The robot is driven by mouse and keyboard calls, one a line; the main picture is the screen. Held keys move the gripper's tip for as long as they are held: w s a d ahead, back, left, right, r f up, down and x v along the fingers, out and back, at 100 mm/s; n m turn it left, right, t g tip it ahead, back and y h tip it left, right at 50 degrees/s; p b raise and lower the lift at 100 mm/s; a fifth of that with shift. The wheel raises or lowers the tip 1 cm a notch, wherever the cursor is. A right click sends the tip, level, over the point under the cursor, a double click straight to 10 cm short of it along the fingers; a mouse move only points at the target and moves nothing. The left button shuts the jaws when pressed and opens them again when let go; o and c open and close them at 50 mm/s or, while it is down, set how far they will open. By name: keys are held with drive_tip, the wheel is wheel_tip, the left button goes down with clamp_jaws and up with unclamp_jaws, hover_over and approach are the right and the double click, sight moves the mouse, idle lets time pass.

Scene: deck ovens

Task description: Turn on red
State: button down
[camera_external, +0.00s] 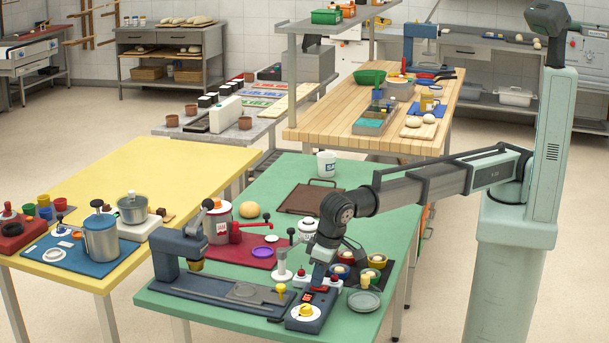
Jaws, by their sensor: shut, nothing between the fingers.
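A dark blue control box (304,324) stands at the front edge of the green table (383,221). It has a round white-and-yellow dial (306,311) at its near end. Red switch parts (320,289) show on its top, behind the dial. My gripper (318,279) points down over the back part of this box, close to the red parts. It is shut and empty. Whether the fingertips touch a switch, and which way any switch is set, is too small to tell.
Small red-topped pieces (302,274) stand close to my gripper. Colored cups on a dark tray (379,286) and a grey plate (364,301) lie to the right. A blue press-like machine (176,249) and a long dark plate (205,286) lie to the left.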

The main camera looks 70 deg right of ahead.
drive_tip(key=shift+w+d+f, duration=0.15)
drive_tip(key=shift+w+f, duration=0.3)
drive_tip(key=shift+f, duration=0.05)
drive_tip(key=shift+s, duration=0.2)
drive_tip(key=shift+s+f, duration=0.1)
drive_tip(key=shift+s, duration=1.1)
drive_tip(key=shift+r, duration=0.4)
drive_tip(key=w+v, duration=0.1)
drive_tip(key=v, duration=1.3)
drive_tip(key=shift+w, duration=0.2)
drive_tip(key=shift+r, duration=0.15)
